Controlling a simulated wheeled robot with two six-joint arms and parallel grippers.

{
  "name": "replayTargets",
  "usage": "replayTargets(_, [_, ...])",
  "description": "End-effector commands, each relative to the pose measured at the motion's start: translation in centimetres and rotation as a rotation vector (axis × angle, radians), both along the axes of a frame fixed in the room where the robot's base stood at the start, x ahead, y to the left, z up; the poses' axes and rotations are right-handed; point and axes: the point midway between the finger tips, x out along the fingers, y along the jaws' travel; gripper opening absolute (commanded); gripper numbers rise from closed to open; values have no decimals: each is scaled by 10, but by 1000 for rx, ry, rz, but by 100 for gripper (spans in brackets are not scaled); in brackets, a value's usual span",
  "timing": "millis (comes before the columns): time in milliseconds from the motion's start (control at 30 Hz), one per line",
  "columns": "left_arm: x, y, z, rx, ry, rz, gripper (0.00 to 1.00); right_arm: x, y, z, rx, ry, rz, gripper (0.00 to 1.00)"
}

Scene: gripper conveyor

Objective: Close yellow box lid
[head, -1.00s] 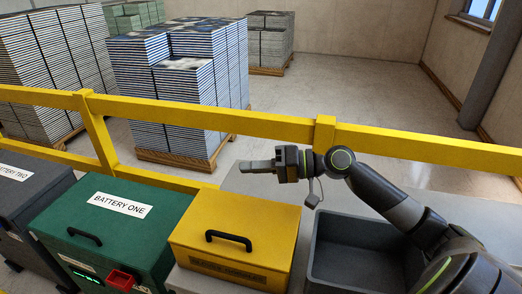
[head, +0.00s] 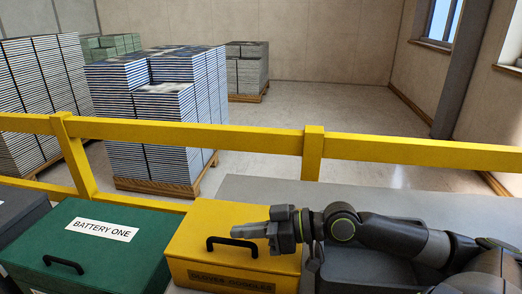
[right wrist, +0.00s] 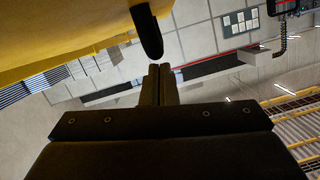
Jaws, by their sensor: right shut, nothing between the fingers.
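The yellow box (head: 230,273) stands right of the green box, its lid (head: 215,218) lying flat on top. A black handle (head: 222,245) is on the box's front upper edge. My right gripper (head: 238,231) comes in from the right, low over the lid, its fingertips close to the handle and shut with nothing between them. In the right wrist view, the shut fingers (right wrist: 159,70) point toward the black handle (right wrist: 147,32) on the yellow surface (right wrist: 60,30). I cannot tell whether they touch the lid. My left gripper is not in view.
A green box (head: 95,250) labelled "Battery One" stands to the left. A dark grey bin (head: 340,268) sits right of the yellow box, partly behind my arm. A yellow rail (head: 240,136) runs behind, with stacked pallets (head: 165,120) beyond.

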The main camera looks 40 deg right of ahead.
Motion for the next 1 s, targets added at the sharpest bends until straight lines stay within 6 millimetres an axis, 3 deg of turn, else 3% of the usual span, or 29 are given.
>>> replayTargets(200, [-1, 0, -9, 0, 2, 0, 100, 0, -2, -9, -38, -34, 0, 0])
replayTargets(733, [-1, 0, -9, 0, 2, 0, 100, 0, -3, -11, -47, -37, 0, 0])
replayTargets(1000, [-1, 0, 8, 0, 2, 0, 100, 3, -2, 9, -47, -41, -4, 0])
